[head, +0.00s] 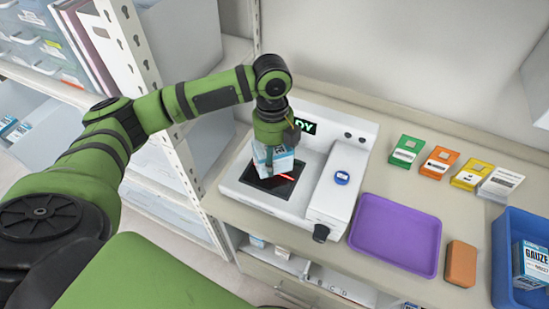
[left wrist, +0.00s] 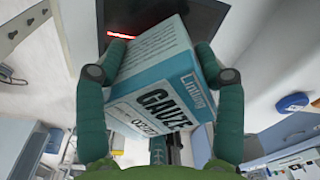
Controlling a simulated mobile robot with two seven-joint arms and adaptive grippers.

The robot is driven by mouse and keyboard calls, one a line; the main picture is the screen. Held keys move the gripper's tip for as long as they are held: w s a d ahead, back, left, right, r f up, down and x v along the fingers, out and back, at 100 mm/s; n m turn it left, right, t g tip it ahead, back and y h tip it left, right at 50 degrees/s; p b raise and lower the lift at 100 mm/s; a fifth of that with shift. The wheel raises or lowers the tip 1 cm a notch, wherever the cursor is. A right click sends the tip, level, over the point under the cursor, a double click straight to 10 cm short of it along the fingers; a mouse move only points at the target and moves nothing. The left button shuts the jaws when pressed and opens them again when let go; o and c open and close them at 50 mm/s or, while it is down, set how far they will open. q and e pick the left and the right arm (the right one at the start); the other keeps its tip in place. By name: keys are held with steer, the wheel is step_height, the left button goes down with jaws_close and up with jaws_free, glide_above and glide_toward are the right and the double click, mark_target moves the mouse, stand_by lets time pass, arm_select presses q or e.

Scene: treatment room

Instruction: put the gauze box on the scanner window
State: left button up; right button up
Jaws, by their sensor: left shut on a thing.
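The gauze box (left wrist: 160,90) is white and blue with "GAUZE" on its side. My left gripper (head: 272,150) is shut on it, one finger on each side in the left wrist view (left wrist: 160,75). In the head view the box (head: 275,160) is over the dark scanner window (head: 268,187) of the white scanner (head: 325,195), tilted a little. A red light line shows on the window beside the box. I cannot tell whether the box touches the window. My right gripper is not in view.
A purple tray (head: 395,235), a brown block (head: 460,264) and a blue bin (head: 505,255) holding another gauze box (head: 530,265) are right of the scanner. Green, orange and yellow cards (head: 440,162) lie behind. A shelf rack post (head: 135,45) stands left.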

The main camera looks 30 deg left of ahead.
arm_select(q)
step_height(320, 180, down, 2)
steer(key=shift+s+f+p, duration=0.1)
steer(key=shift+p, duration=0.2)
steer(key=shift+f, duration=0.25)
steer(key=o, duration=1.2)
steer(key=shift+f, duration=0.1)
steer(key=shift+r, duration=0.3)
steer(key=r+b, duration=0.1)
steer(key=r, duration=0.2)
steer(key=r+b, duration=0.1)
steer(key=r, duration=0.6)
steer(key=shift+w+a+r+b, duration=0.2)
steer(key=shift+w+b, duration=0.1)
steer(key=shift+b, duration=0.1)
steer(key=shift+r, duration=0.65)
